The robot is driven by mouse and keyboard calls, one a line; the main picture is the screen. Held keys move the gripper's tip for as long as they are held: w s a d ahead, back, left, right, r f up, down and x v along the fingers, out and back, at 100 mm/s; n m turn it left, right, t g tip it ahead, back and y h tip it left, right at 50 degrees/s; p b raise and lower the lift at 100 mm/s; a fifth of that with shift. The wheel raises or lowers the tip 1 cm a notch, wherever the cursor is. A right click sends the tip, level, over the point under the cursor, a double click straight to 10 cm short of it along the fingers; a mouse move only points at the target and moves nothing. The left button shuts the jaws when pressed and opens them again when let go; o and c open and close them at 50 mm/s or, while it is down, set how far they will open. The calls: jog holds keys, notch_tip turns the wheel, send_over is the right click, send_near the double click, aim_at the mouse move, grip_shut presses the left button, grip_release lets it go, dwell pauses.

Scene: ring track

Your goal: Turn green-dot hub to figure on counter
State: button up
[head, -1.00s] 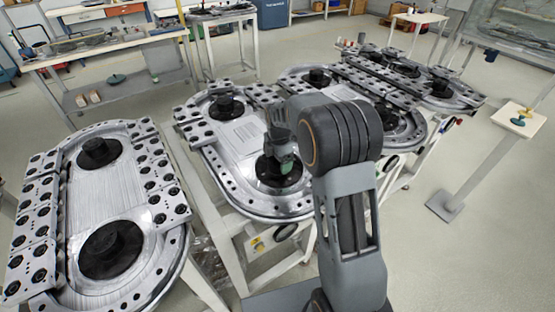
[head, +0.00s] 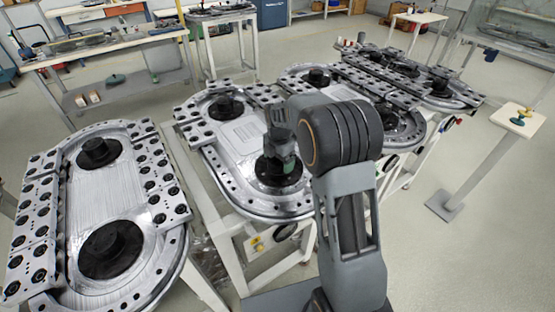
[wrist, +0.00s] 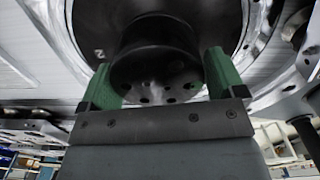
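My gripper (head: 281,168) points down over the near black hub (head: 277,183) of the middle track. Small holes show around the hub's end face.
Another ring track (head: 185,240) with two black hubs stands close on the left. More tracks (head: 425,140) stand behind on the right. A small pedestal (head: 517,121) with a green item is at far right. Floor in the right foreground is clear.

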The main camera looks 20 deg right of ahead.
jog(key=shift+o, duration=0.8)
notch_tip(320, 180, up, 14)
dwell(0.3)
